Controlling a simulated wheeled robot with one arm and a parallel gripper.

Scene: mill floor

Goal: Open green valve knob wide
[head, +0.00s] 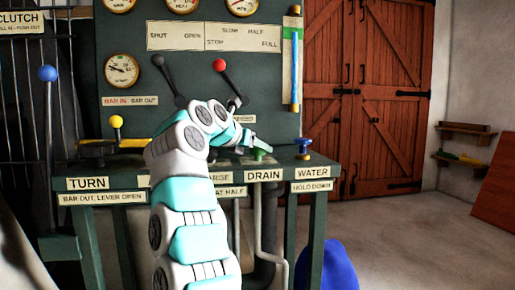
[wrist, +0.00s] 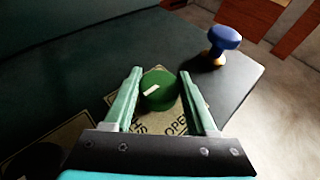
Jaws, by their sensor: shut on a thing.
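The green valve knob (head: 259,154) sits on the bench top above the DRAIN label (head: 264,176). In the wrist view the round green knob (wrist: 158,98) has a pale pointer mark on its top. My gripper (wrist: 160,76) has one pale green finger on each side of the knob and is shut on it. In the head view my gripper (head: 257,146) reaches the knob from the left. A tan plate (wrist: 118,100) lies under the knob with partly hidden lettering, including "OPE".
A blue knob (wrist: 225,38) on a brass stem stands right of the green one; it is above the WATER label in the head view (head: 303,145). A red-tipped lever (head: 222,68) and a dark-tipped lever (head: 160,62) rise behind my arm.

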